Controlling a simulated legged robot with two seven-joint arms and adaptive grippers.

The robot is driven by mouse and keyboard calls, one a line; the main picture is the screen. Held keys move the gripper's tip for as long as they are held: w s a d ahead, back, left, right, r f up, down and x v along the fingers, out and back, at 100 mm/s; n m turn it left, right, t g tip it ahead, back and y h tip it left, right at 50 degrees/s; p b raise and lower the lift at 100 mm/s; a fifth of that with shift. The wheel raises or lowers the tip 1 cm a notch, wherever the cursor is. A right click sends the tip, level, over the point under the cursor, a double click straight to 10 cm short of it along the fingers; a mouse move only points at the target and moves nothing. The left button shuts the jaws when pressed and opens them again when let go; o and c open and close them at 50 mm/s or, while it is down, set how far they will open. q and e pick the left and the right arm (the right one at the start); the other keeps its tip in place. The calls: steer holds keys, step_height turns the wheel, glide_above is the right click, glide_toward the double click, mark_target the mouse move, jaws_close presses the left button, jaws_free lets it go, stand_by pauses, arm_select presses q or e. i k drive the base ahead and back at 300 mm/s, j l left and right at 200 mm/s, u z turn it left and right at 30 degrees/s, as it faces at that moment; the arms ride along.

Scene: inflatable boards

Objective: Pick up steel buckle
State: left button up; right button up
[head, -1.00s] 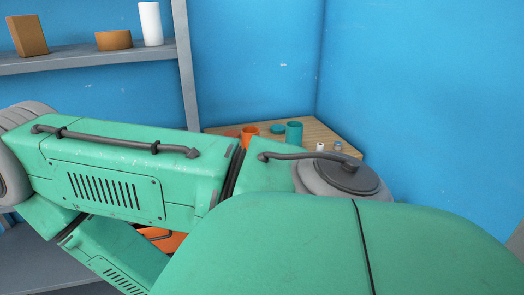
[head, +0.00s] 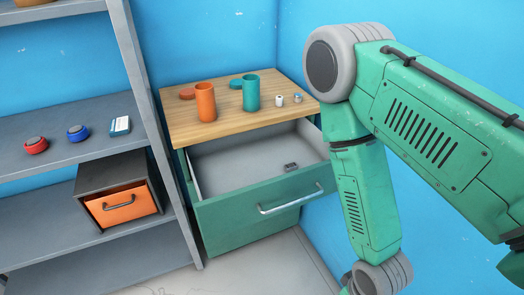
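A small dark grey metallic piece (head: 291,166), which looks like the steel buckle, lies on the floor of an open drawer (head: 240,214), toward the right side. Its exact shape is too small to make out. My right arm comes in from the right and bends down past the right side of the drawer. My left gripper is not in view.
The cabinet's wooden top (head: 230,123) bears an orange cup (head: 205,103), a teal cup (head: 251,93), lids and small pieces. Left is a grey shelf (head: 90,150) with red and blue round items and an orange-fronted box (head: 120,206). The floor before the drawer is clear.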

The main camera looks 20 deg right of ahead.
mark_target(288, 168)
steer(key=z, duration=0.95)
steer(key=k+z, duration=0.1)
steer(key=z, duration=0.2)
